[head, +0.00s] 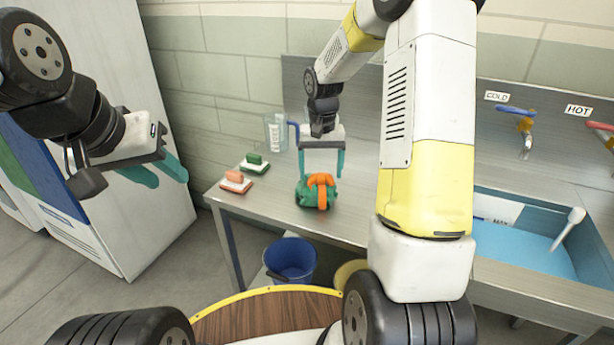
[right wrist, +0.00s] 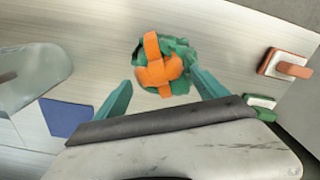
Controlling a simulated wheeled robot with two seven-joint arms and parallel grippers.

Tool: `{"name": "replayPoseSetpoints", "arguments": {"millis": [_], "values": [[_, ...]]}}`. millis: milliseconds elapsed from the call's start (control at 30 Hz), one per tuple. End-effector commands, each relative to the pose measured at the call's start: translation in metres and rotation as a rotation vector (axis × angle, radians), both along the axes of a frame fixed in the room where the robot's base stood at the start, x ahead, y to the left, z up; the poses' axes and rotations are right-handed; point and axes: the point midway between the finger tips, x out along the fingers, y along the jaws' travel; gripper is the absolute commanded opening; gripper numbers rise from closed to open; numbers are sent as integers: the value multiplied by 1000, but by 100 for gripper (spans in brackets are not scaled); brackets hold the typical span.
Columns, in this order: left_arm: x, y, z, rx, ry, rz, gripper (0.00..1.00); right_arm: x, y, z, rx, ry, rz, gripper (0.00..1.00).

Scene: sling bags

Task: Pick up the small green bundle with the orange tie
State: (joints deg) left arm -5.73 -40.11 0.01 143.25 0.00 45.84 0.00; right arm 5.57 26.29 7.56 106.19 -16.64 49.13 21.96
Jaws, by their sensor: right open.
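The small green bundle (head: 304,193) with an orange tie (head: 322,190) lies on the steel counter (head: 262,203). In the right wrist view the bundle (right wrist: 183,50) with its crossed orange tie (right wrist: 158,69) sits ahead of and between the teal fingers. My right gripper (head: 321,166) is open, pointing down just above and behind the bundle; it also shows in the right wrist view (right wrist: 160,90). It is not closed on anything. My left gripper (head: 162,175) hangs at the left, away from the counter and empty. Its two teal fingers look apart.
Two brushes, one orange (head: 235,181) and one green (head: 254,163), lie left of the bundle. A clear jug (head: 276,133) with a blue handle stands behind. A sink with blue water (head: 530,250) is at the right. A blue bucket (head: 290,260) is below the counter.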

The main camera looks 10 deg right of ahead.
Motion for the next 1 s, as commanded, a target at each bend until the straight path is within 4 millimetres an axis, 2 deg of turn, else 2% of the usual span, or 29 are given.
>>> {"name": "replayPoseSetpoints", "arguments": {"millis": [100,500,533,867,1000], "values": [[0,0,0,0,0,0,36,0,0,0,0,0,0,82],[0,0,0,0,0,0,36,0,0,0,0,0,1,4],[0,0,0,0,0,0,36,0,0,0,0,0,1,0],[0,0,0,0,0,0,36,0,0,2,0,-1,1,0],[0,0,0,0,0,0,36,1,0,8,-1,-3,1,0]]}}
